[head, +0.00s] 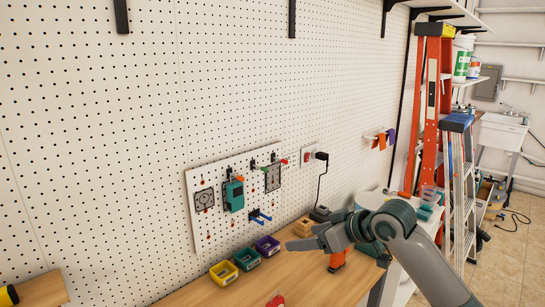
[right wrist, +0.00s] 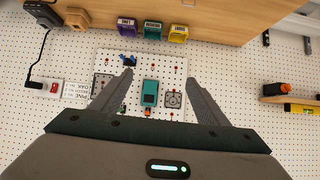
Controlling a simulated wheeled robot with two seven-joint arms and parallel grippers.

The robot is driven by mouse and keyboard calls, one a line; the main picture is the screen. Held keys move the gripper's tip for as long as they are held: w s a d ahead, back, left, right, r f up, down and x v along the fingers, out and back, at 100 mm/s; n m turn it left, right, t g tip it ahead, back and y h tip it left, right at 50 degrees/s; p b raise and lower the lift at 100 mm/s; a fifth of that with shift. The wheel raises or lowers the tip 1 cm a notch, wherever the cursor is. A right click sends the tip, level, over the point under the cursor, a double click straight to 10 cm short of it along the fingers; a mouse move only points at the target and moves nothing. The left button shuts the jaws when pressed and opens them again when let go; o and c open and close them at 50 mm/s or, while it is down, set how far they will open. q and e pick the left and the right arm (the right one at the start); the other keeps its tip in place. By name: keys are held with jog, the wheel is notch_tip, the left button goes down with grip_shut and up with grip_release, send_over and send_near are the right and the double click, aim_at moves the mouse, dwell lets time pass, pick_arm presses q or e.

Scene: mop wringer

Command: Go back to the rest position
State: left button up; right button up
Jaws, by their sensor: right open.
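My right gripper (head: 303,242) reaches in from the lower right in the head view, above the workbench and in front of the pegboard wall. In the right wrist view my right gripper (right wrist: 160,78) has its two fingers spread wide, with nothing between the tips. The white tool panel (head: 217,229) with a teal device (head: 234,196) and grey plates lies beyond it. In the right wrist view the teal device (right wrist: 149,93) appears between the fingers, well behind them. My left gripper is not in view.
The wooden workbench (head: 190,295) carries green, yellow and purple bins (head: 268,245) and an orange-based tool (head: 337,260). A black charger (head: 320,213) with a cord stands near the wall. Orange and blue ladders (head: 458,190) stand at the right. The air before the pegboard is clear.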

jog(key=s+d+f+m+g+h, duration=0.1)
jog(key=s+f+h, duration=0.1)
jog(key=s+f, duration=0.85)
jog(key=s+d+f+m+h, duration=0.15)
jog(key=s+f, duration=0.55)
jog(key=f, duration=0.7)
jog(key=s+d+f+m+g+h, duration=0.1)
jog(key=s+d+f, duration=0.25)
jog(key=s, duration=0.55)
jog(key=s+d+f+m+g+h, duration=0.1)
jog(key=s+d+f+m+h, duration=0.2)
jog(key=s, duration=0.7)
jog(key=s+d+f+g, duration=0.1)
jog(key=s+d+f, duration=0.3)
jog(key=s, duration=0.5)
notch_tip(320, 180, down, 30)
jog(key=s+g+b, duration=0.1)
jog(key=g+b, duration=0.1)
jog(key=b, duration=0.1)
jog(key=s+d+f+g+b, duration=0.1)
jog(key=s+d+f+b, duration=0.1)
jog(key=s+f, duration=1.6)
notch_tip(320, 180, down, 3)
jog(key=shift+s+d, duration=0.15)
jog(key=shift+d, duration=0.55)
